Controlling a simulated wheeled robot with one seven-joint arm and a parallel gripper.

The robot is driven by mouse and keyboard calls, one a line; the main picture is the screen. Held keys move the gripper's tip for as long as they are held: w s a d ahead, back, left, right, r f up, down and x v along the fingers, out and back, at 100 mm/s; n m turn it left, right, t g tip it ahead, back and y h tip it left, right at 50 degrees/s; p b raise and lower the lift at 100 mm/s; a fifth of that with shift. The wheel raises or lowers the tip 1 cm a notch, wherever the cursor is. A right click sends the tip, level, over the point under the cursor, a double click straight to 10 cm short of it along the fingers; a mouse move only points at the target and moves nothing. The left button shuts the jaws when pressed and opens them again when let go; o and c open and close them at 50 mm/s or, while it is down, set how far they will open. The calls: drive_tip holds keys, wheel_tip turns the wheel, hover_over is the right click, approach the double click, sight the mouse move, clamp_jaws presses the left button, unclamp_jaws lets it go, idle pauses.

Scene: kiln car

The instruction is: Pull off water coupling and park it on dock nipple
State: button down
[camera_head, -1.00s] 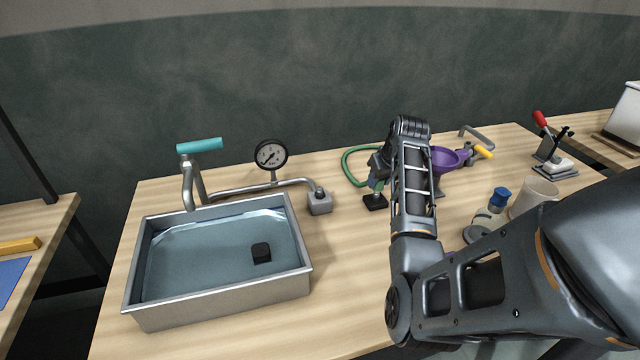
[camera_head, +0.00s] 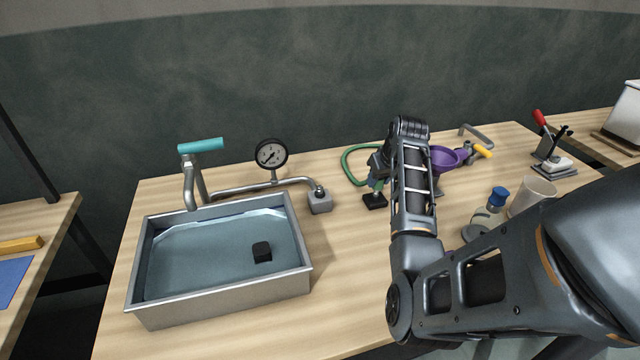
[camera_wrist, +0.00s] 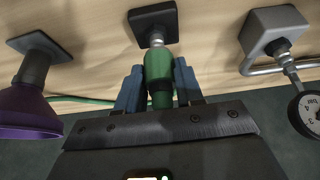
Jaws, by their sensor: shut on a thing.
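The green water coupling (camera_wrist: 158,66) is between the two blue jaws of my gripper (camera_wrist: 157,82), which are shut on it. Its front end is at the metal nipple (camera_wrist: 157,38) on a small black square block (camera_wrist: 143,17). A short silver part shows between coupling and block; I cannot tell how far it is seated. In the head view the black block (camera_head: 374,202) stands on the bench below my gripper (camera_head: 378,180), and my arm hides much of the coupling.
The green hose (camera_head: 349,160) loops behind my gripper. A purple funnel (camera_head: 445,160) stands close on the right, at the left in the wrist view. A pressure gauge (camera_head: 271,155) and a water-filled sink (camera_head: 215,307) are left. A blue-capped bottle (camera_head: 498,197) and cup (camera_head: 535,194) stand right.

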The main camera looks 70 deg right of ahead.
drive_tip(key=shift+f+b, duration=0.6)
drive_tip(key=shift+f, duration=0.55)
idle(0.4)
drive_tip(key=c, duration=0.6)
unclamp_jaws()
drive_tip(key=shift+c, duration=0.2)
drive_tip(key=shift+p+v, duration=0.95)
drive_tip(key=shift+v, duration=3)
drive_tip(key=shift+r, duration=0.1)
